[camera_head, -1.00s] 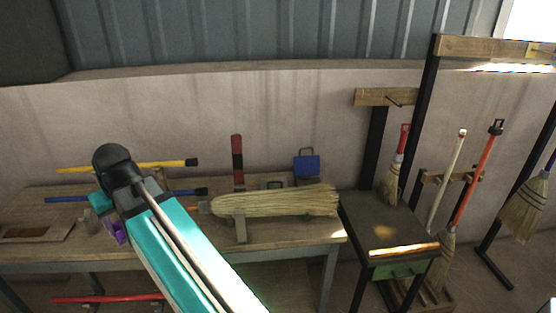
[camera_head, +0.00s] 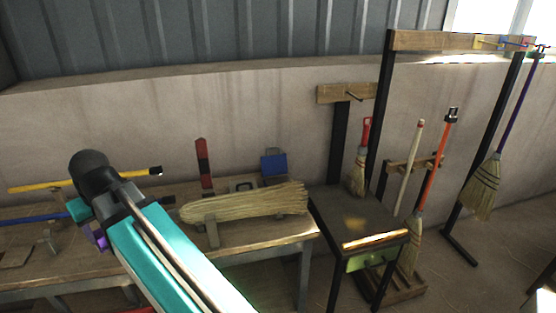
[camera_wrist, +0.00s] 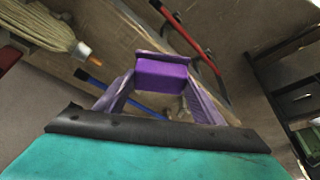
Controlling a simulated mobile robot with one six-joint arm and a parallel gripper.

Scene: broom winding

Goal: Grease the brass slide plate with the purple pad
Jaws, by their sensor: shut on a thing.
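The purple pad (camera_wrist: 162,72) is held between the fingertips of my gripper (camera_wrist: 160,85) in the wrist view, above the bench. In the head view my arm hides most of the gripper, and only a little purple (camera_head: 99,238) shows beside it at the left. I cannot pick out the brass slide plate for sure. A flat tan piece (camera_head: 16,257) lies on the bench at the left edge of the head view, and I cannot tell what it is.
A straw broom head (camera_head: 245,203) lies on the wooden bench (camera_head: 265,236). A yellow handle (camera_head: 40,185) and a blue handle lie at the left. A dark-topped stand (camera_head: 350,215) is right of the bench, with brooms and a rack (camera_head: 384,110) beyond.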

